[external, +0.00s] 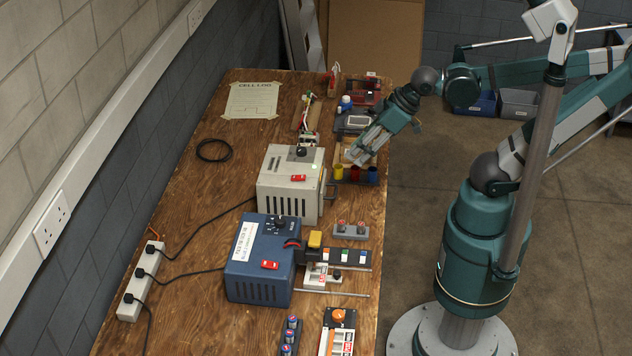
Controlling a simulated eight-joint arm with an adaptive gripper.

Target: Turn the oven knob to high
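A beige metal box (287,197) that looks like the oven stands mid-bench, with vents low on its front and a handle (331,190) on its right side. A black knob (301,151) sits on its top near the back; its setting is too small to read. A red switch (298,178) and a small green light are also on top. My gripper (352,156) is right of the box and apart from the knob, its fingers pointing down and left above the bench's right side. The finger gap is too small to judge, and no held object is clear.
A blue box (258,270) with its own black knob and red switch stands in front of the beige box. Yellow, red and blue cups (355,173) stand near my gripper. A power strip (140,281) and cables lie at left. The bench's back left (205,185) is mostly clear.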

